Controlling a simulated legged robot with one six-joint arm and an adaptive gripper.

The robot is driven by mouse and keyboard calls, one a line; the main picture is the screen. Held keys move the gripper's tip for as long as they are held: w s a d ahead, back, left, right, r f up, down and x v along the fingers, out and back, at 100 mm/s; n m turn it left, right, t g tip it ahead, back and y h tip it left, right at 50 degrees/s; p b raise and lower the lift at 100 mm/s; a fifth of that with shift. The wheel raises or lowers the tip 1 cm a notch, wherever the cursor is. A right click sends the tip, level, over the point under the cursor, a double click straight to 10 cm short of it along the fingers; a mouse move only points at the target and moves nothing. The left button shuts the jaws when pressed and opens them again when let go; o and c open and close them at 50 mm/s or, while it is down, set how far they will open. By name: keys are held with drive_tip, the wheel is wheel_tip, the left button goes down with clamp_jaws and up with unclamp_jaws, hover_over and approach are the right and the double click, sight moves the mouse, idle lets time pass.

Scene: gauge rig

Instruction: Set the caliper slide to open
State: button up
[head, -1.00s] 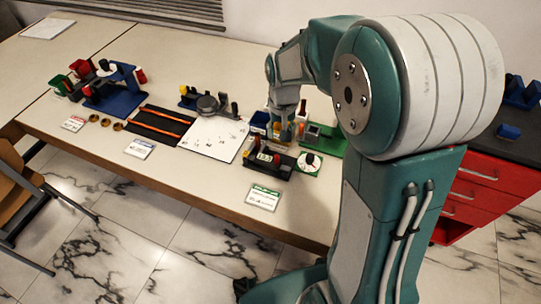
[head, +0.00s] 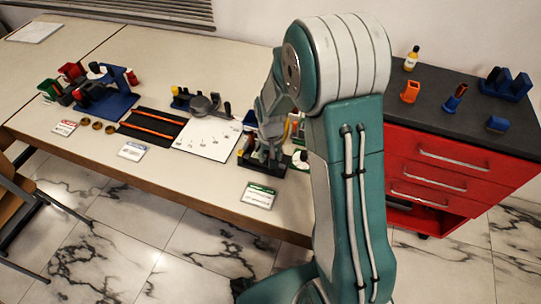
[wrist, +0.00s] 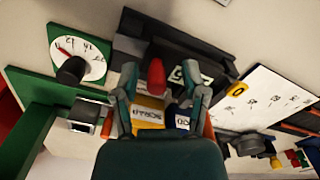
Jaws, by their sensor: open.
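A black rig that looks like the caliper (head: 274,166) stands near the table's front edge, partly hidden by my gripper (head: 268,152). In the wrist view the dark caliper (wrist: 142,28) lies ahead of my gripper (wrist: 162,88), with a small digit display (wrist: 192,74). A red knob (wrist: 157,76) on it shows between my two spread fingers. My gripper is open, and I cannot tell whether either finger touches the knob. The slide's exact position is not readable.
A white dial (wrist: 80,52) on a green base stands left of the fingers in the wrist view. A white sheet (head: 207,135) lies left of the rig, and a label card (head: 259,195) lies in front. A red cabinet (head: 455,168) stands right.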

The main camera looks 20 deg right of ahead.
sight(281, 166)
drive_tip(key=shift+d, duration=0.15)
drive_tip(key=shift+c, duration=0.4)
clamp_jaws()
drive_tip(key=shift+s+d+f, duration=0.1)
drive_tip(key=shift+s+d, duration=0.85)
drive_tip(key=shift+d, duration=0.25)
drive_tip(key=shift+o, duration=0.4)
unclamp_jaws()
drive_tip(key=shift+d, duration=0.1)
wheel_tip(281, 166, up, 12)
